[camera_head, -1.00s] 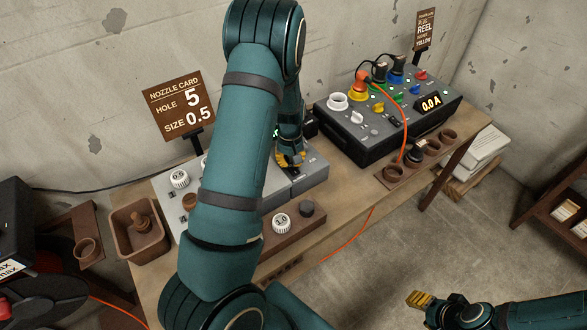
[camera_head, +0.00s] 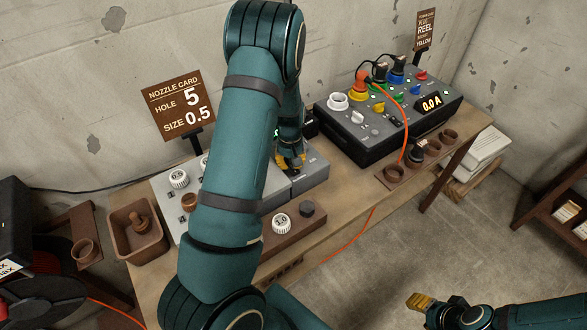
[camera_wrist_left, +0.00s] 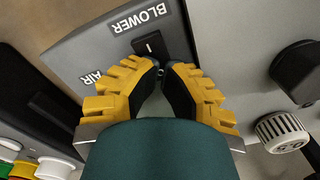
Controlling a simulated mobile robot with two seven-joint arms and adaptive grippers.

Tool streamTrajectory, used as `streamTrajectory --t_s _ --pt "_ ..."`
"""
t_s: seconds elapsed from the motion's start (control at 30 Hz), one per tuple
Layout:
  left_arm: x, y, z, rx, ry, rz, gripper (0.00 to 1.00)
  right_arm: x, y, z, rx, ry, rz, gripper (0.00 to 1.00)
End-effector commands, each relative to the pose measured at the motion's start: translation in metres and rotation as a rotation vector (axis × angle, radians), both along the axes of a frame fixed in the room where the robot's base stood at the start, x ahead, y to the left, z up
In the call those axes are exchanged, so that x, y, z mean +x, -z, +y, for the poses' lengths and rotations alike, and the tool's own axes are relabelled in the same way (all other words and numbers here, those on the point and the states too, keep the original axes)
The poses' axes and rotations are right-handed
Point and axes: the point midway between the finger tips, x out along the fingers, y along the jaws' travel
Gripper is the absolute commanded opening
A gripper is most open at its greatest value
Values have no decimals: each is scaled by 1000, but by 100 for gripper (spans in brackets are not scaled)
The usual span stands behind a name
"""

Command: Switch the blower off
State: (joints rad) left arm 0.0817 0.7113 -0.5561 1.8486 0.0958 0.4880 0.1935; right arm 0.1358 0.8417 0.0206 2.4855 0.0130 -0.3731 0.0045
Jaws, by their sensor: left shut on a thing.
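The blower switch (camera_wrist_left: 151,46), a small black piece with a white mark, sits on a grey panel beside the word BLOWER in the left wrist view. My left gripper (camera_wrist_left: 162,72) has its yellow, dark-padded fingers closed together at the switch's near end. It is shut on the switch, though the fingertips hide the gripped part. In the head view my left gripper (camera_head: 290,163) is down at the grey blower box (camera_head: 312,172), and my arm covers part of the bench. My right gripper (camera_head: 420,301) is low at the right, over the floor, away from the bench.
A black power box (camera_head: 375,145) with coloured sockets and an orange cable stands right of the blower box. White dials (camera_head: 281,224) and a brown tray (camera_head: 138,245) are to the left. The nozzle card (camera_head: 180,104) stands behind.

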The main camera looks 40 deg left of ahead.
Motion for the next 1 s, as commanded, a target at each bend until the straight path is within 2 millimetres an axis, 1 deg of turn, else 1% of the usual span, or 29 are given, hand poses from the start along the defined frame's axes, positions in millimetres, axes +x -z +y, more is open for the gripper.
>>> streamTrajectory --t_s 0.07,0.17,1.0 --pt "-2 1 -1 -2 0 5 0 0 -1 0 0 0 0 47" --pt "-2 -3 -1 -2 0 5 0 0 -4 0 0 0 0 47" --pt "-1 -65 -1 -1 1 3 0 0 -50 0 0 0 0 47"
